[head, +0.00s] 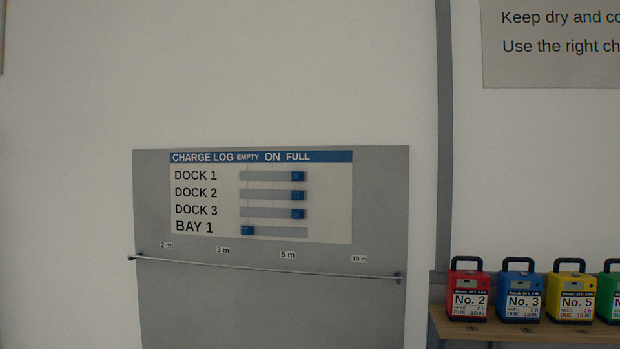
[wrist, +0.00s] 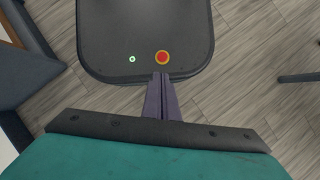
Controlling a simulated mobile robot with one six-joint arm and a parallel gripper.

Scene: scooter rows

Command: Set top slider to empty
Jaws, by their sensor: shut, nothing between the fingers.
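The charge log board (head: 340,200) hangs on a grey panel in the head view. Its columns read EMPTY, ON and FULL. The top slider (head: 298,176), a blue block in the DOCK 1 row, sits at the right end of its track, under FULL. The DOCK 2 slider (head: 298,195) and DOCK 3 slider (head: 298,213) are also at the right. The BAY 1 slider (head: 247,230) is at the left end, under EMPTY. My gripper (wrist: 161,78) shows only in the wrist view, shut and empty, pointing down over my own base and away from the board.
A thin rail (head: 265,267) runs across the panel below the board, with distance labels above it. At the right, a wooden shelf (head: 500,329) carries several coloured battery packs, among them a red one (head: 467,290). A grey post (head: 444,130) stands between.

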